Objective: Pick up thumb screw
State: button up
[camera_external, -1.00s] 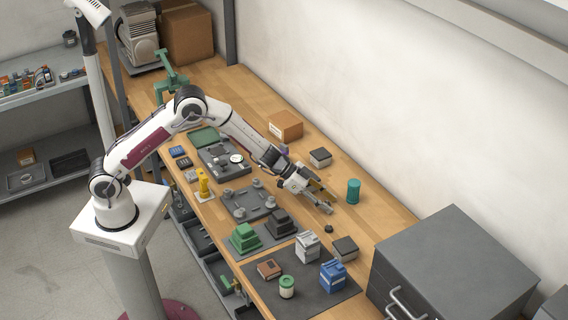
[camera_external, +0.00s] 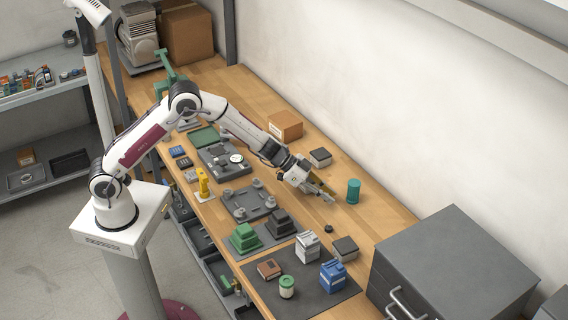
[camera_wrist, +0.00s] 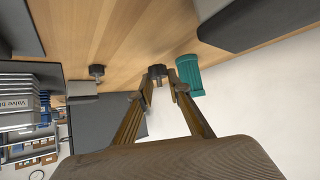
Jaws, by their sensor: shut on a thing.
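A small dark thumb screw (camera_wrist: 157,72) shows between the fingertips of my gripper (camera_wrist: 163,84) in the wrist view. The two brown-grey fingers converge on it, and my gripper is shut on it. In the external view my gripper (camera_external: 327,197) is over the right part of the wooden bench, left of the teal cylinder. The held screw is too small to make out there. A second dark knob-like piece (camera_external: 328,228) is on the bench in front of my gripper; it also shows in the wrist view (camera_wrist: 96,71).
A teal ribbed cylinder (camera_external: 353,191) stands close to my fingertips. A grey box (camera_external: 345,248), a white-grey block (camera_external: 307,246) and a blue block (camera_external: 333,275) are nearby. A large grey drawer cabinet (camera_external: 455,262) fills the right end. The bench between cylinder and cabinet is clear.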

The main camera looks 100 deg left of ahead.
jog(key=shift+r, duration=3.3)
jog(key=s+a+r+n+y, duration=0.2)
jog(key=s+a, duration=0.3)
jog(key=a, duration=0.6)
jog(key=s+a+r+n+y, duration=0.1)
jog(key=s+a, duration=0.5)
jog(key=a, duration=0.4)
notch_tip(320, 180, up, 5)
jog(key=n+g+y, duration=0.2)
jog(key=n+y, duration=0.1)
jog(key=n, duration=0.1)
send_over(284, 121)
jog(key=shift+a+r+n+y, duration=0.1)
jog(key=shift+r+n+y, duration=0.05)
jog(key=shift+n+y, duration=0.15)
jog(key=shift+f, duration=2.95)
